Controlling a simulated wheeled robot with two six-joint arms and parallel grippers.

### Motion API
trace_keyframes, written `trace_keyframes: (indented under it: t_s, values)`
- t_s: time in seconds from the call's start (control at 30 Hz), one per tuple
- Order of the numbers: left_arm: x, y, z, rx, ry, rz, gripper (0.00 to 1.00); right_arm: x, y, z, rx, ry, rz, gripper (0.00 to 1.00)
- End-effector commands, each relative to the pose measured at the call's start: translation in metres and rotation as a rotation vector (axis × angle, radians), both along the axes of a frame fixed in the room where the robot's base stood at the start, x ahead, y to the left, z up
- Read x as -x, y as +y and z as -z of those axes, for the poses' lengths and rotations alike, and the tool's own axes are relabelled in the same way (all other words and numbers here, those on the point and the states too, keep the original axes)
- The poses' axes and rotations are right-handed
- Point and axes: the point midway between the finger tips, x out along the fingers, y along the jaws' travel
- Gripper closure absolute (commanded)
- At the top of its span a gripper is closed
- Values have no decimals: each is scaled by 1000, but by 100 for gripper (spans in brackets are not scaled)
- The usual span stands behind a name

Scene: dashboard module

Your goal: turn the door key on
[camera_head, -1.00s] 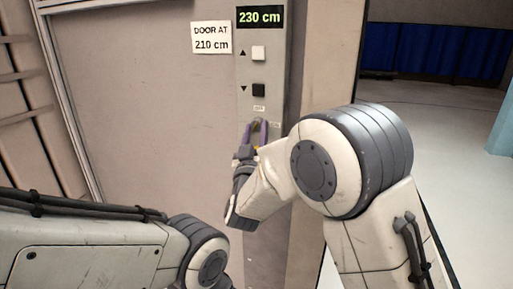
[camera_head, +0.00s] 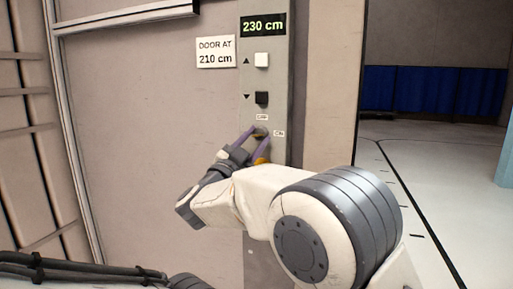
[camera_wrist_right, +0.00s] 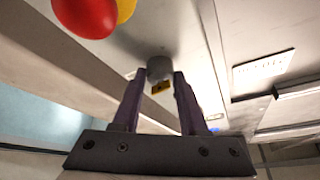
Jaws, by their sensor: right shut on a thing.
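The door key's lock (camera_head: 261,131) is low on the grey control panel, with an OFF label (camera_head: 262,117) above it and an ON label (camera_head: 279,133) to its right. My right gripper (camera_head: 259,138) has its purple fingers around the key there and is shut on it, with the wrist tilted down to the left. The key itself is mostly hidden by the fingers. In the right wrist view, the round grey lock (camera_wrist_right: 160,67) lies between the fingertips, with a small yellow piece (camera_wrist_right: 161,87) below it. My left gripper is out of view.
The panel's display (camera_head: 263,25) reads 230 cm, above a white up button (camera_head: 262,59) and a black down button (camera_head: 261,97). A sign (camera_head: 216,52) reads DOOR AT 210 cm. Red and yellow rounded things (camera_wrist_right: 88,14) show in the wrist view. An open floor lies at right.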

Motion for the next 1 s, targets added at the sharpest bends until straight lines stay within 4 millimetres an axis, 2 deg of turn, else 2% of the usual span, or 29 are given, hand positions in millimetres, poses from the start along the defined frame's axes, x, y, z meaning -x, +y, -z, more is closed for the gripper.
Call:
trace_keyframes:
  t_s: [0.4, 0.97, 1.0]
  values:
    - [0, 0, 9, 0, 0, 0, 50, 0, 2, 0, -177, -57, 0, 100]
    - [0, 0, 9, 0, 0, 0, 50, -1, 1, -1, -202, -65, 0, 100]
    - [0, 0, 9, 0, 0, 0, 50, -1, 1, -1, -202, -65, 0, 42]
